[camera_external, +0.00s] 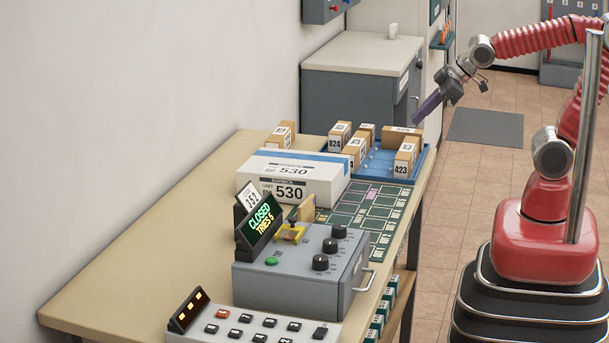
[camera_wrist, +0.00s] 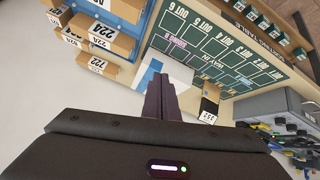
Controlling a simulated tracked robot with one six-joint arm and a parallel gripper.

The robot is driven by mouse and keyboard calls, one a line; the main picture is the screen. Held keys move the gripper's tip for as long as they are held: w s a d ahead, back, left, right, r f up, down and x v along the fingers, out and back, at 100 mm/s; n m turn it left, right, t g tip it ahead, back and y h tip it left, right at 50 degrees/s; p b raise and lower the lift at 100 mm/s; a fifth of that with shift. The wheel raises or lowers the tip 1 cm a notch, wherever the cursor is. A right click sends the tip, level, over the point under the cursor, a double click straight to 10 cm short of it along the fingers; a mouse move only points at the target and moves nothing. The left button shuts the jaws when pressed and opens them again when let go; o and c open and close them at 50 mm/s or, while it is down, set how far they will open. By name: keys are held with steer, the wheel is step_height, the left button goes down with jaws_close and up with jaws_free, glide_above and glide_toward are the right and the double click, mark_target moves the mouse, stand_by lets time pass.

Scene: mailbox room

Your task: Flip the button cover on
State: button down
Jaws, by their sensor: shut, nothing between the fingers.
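The yellow button cover (camera_external: 291,232) is on the back left of the top of the grey control box (camera_external: 290,283). A little red shows at it; whether the cover is up or down is too small to tell. A green button (camera_external: 271,261) and several black knobs (camera_external: 321,262) are on the same box. My gripper (camera_external: 416,121) is shut and empty, in the air by the far right end of the table, well apart from the cover. In the wrist view my shut fingers (camera_wrist: 162,90) point towards the table; part of the control box shows at the right (camera_wrist: 262,108).
A lit display (camera_external: 259,222) reading "CLOSED TRIES 5" stands behind the box. A white carton (camera_external: 325,184) and a blue tray (camera_external: 377,170) with small boxes lie beyond. A keypad panel (camera_external: 255,328) is in front. The table's left side (camera_external: 150,250) is clear.

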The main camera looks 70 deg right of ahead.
steer(key=w+a+f+n+t+y, duration=0.2)
steer(key=w+a+n+t+y, duration=0.25)
steer(key=w+a+n, duration=1)
steer(key=n+g+y, duration=0.4)
steer(key=n+y, duration=0.6)
steer(key=y, duration=0.3)
glide_toward(307, 233)
step_height(307, 233, up, 4)
steer(key=shift+f, duration=0.1)
steer(key=shift+a, duration=0.1)
steer(key=x, duration=0.9)
steer(key=shift+w+a, duration=0.2)
steer(key=shift+a, duration=0.15)
steer(key=shift+d, duration=0.1)
